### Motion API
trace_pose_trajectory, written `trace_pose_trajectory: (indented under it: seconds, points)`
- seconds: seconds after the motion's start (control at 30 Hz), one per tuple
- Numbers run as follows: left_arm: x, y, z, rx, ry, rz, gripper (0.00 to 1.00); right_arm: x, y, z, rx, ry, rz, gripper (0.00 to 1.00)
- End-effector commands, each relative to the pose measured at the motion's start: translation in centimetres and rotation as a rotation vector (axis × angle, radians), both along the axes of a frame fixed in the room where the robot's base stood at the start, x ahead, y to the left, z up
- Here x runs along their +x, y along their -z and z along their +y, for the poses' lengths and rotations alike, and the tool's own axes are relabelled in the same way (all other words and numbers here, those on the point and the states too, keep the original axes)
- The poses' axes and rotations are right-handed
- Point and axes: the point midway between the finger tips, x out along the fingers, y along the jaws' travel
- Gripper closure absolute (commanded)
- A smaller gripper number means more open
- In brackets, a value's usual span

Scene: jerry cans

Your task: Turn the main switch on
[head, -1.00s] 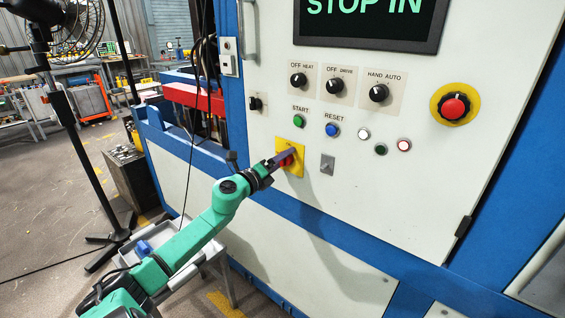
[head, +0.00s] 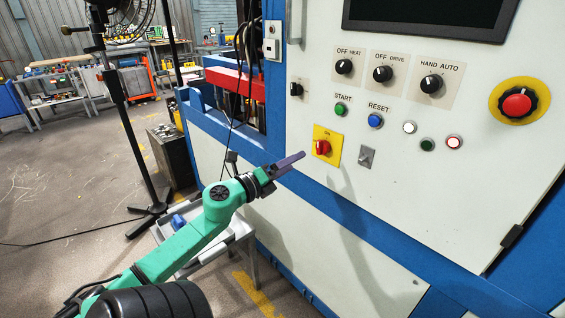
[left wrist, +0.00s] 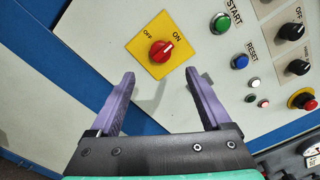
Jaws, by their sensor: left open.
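The main switch is a red rotary knob (head: 322,147) on a yellow square plate (head: 333,160) on the machine's front panel. In the left wrist view the red knob (left wrist: 161,51) sits between OFF and ON labels, and its pale mark appears to slant up right, toward ON. My left gripper (head: 297,158) is just left of and below the plate in the head view, apart from the knob. In the left wrist view its two purple fingers (left wrist: 159,74) are spread and empty, with the knob ahead of the gap. My right gripper is not in view.
The dark display (head: 425,15) is above several black selector knobs. A green START button (head: 341,109), blue RESET button (head: 375,121), small grey switch (head: 366,158) and red emergency button (head: 516,104) are nearby. A grey cart (head: 237,229) stands below my left arm.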

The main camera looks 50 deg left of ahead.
Motion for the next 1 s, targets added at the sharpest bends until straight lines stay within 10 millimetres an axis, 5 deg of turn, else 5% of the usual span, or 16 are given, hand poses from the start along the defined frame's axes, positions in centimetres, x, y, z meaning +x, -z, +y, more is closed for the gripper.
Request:
trace_pose_trajectory:
  seconds: [0.17,0.57,0.77,1.0]
  points:
    - [-2.6,0.1,0.0,-0.001,0.000,0.000,0.19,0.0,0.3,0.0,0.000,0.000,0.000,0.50]
    - [-2.9,-1.0,-0.1,-0.087,0.005,-0.027,0.19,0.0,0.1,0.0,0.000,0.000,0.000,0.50]
    - [-3.5,-4.7,1.3,-0.811,0.022,-0.151,0.19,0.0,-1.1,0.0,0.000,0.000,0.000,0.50]
    - [-3.0,-1.8,0.9,-1.815,0.014,-0.094,0.19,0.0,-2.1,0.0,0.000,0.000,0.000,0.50]
